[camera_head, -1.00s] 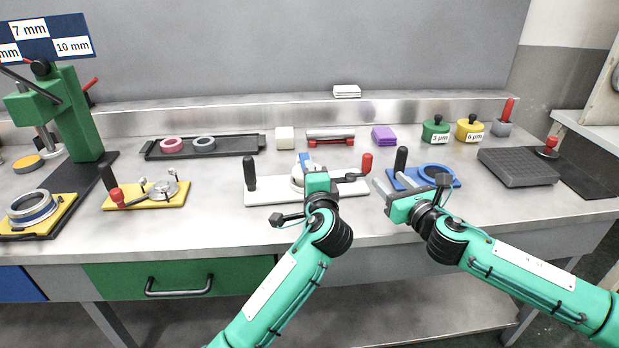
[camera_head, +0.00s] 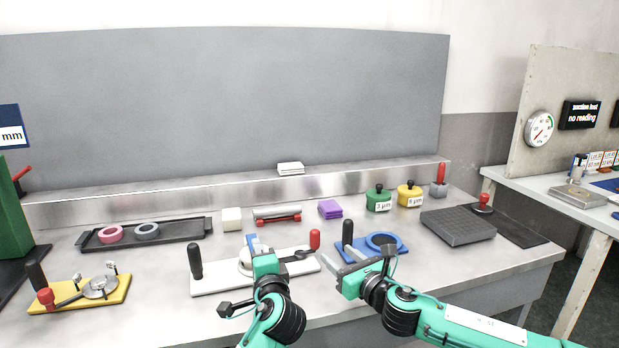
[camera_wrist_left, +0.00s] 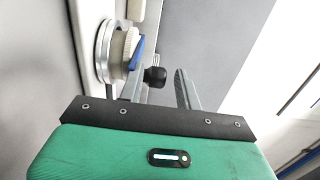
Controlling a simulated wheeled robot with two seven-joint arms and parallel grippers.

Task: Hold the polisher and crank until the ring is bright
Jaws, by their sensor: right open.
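A white base (camera_head: 215,283) stands on the bench with an upright black handle (camera_head: 195,262) at its left end. A crank with a red knob (camera_head: 315,240) is at its right end. A pale round part (camera_head: 245,262) with a blue strip sits mid-base, partly hidden by my left gripper (camera_head: 262,254). The left wrist view shows a silver ring (camera_wrist_left: 103,52) against a cream drum with the blue strip, left of my finger tips. My left fingers are apart, with a dark knob showing near them. My right gripper (camera_head: 345,268) is open, beside the blue base (camera_head: 395,254).
The blue base has its own black handle (camera_head: 347,231). A yellow fixture (camera_head: 110,298) is at left, behind it a dark tray (camera_head: 195,238) with two rings. Green (camera_head: 378,200) and yellow (camera_head: 409,196) pots stand right of a purple block (camera_head: 331,209). A dark grey block (camera_head: 458,229) is farther right.

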